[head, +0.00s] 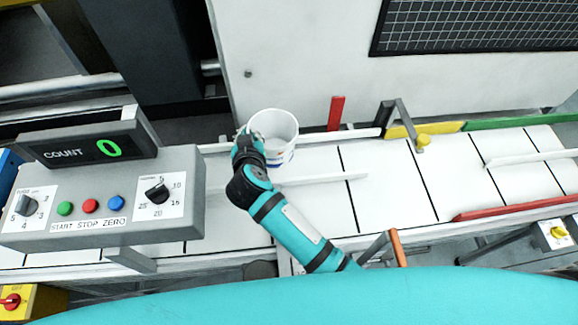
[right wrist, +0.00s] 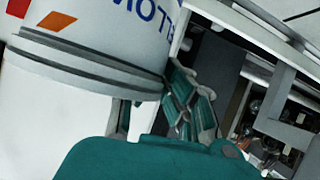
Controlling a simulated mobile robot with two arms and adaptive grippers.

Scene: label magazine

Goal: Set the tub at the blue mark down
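The tub (head: 279,126) is white, with printing on its side, and stands roughly upright near the back edge of the white belt, right of the control box. I cannot tell whether its base touches the belt. My right gripper (head: 243,138) is at the tub's left side, by the rim, and looks closed on its wall. In the right wrist view the tub (right wrist: 100,35) fills the upper left, its rim beside the fingers (right wrist: 155,108); part of one finger is hidden. A blue piece (head: 9,168) shows at the left edge; I cannot tell if it is the blue mark. My left gripper is out of view.
A grey control box (head: 110,225) with a counter display (head: 88,148) blocks the belt's left part. A red post (head: 336,112) stands behind the belt (head: 395,185). White guide bars, a red rail (head: 515,207) and a dark bracket lie to the right.

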